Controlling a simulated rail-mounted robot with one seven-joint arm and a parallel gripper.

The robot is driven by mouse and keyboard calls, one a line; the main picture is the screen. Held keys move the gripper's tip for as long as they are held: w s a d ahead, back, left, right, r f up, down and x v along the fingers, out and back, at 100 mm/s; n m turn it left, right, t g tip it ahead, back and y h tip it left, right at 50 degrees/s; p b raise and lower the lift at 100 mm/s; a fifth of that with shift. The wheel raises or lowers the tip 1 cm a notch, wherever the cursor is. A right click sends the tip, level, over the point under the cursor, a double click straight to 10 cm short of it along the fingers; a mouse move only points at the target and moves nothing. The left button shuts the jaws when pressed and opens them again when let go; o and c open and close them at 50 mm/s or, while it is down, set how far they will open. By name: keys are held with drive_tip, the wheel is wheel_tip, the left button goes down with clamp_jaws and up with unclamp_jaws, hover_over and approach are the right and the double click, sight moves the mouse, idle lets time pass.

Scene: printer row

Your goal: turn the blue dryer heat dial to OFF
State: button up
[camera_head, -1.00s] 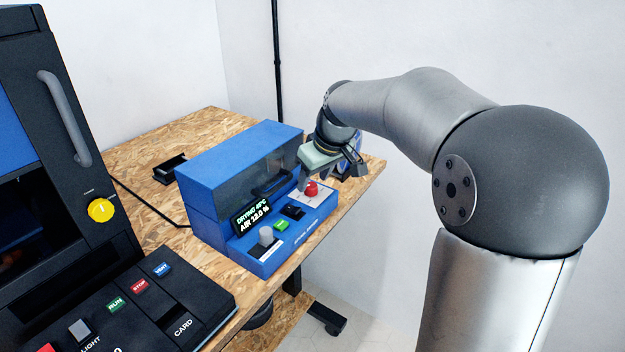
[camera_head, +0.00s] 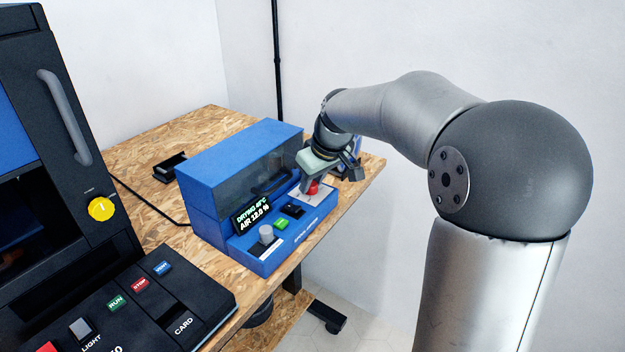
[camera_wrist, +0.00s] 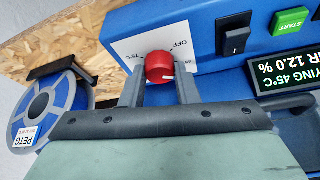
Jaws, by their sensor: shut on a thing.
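The blue dryer (camera_head: 240,175) stands on the wooden bench, and its display (camera_head: 252,215) reads DRYING 45°C and AIR 12.0 %. The red heat dial (camera_wrist: 160,67) sits on a white label plate (camera_wrist: 126,45) with OFF and 75°C marks visible. A white pointer mark on the dial faces toward the gripper side, away from OFF. My gripper (camera_wrist: 160,88) has one finger on each side of the dial and is shut on it. In the head view the dial (camera_head: 312,188) is partly hidden by my gripper.
A black rocker switch (camera_wrist: 235,38) and a green START button (camera_wrist: 290,20) are near the dial. A grey knob (camera_head: 266,234) is on the dryer's front. A blue PETG spool (camera_wrist: 45,105) stands beside the dryer. A large black printer (camera_head: 60,130) is at left.

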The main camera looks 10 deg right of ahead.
drive_tip(key=n+y, duration=0.1)
drive_tip(key=n, duration=0.2)
drive_tip(key=n+g, duration=0.1)
drive_tip(key=n, duration=0.1)
drive_tip(key=shift+w+d+n+y, duration=0.1)
drive_tip(key=shift+d+n+y, duration=0.05)
drive_tip(key=shift+n+y, duration=0.25)
drive_tip(key=n+g, duration=0.1)
drive_tip(key=n, duration=0.2)
drive_tip(key=n+g, duration=0.1)
drive_tip(key=n, duration=0.1)
drive_tip(key=shift+w+n+g+y, duration=0.15)
drive_tip(key=shift+n+g+y, duration=0.15)
drive_tip(key=shift+n, duration=0.1)
drive_tip(key=o, duration=1)
drive_tip(key=shift+d+r, duration=0.1)
drive_tip(key=p+v, duration=0.1)
drive_tip(key=v, duration=1.6)
drive_tip(key=shift+r, duration=0.2)
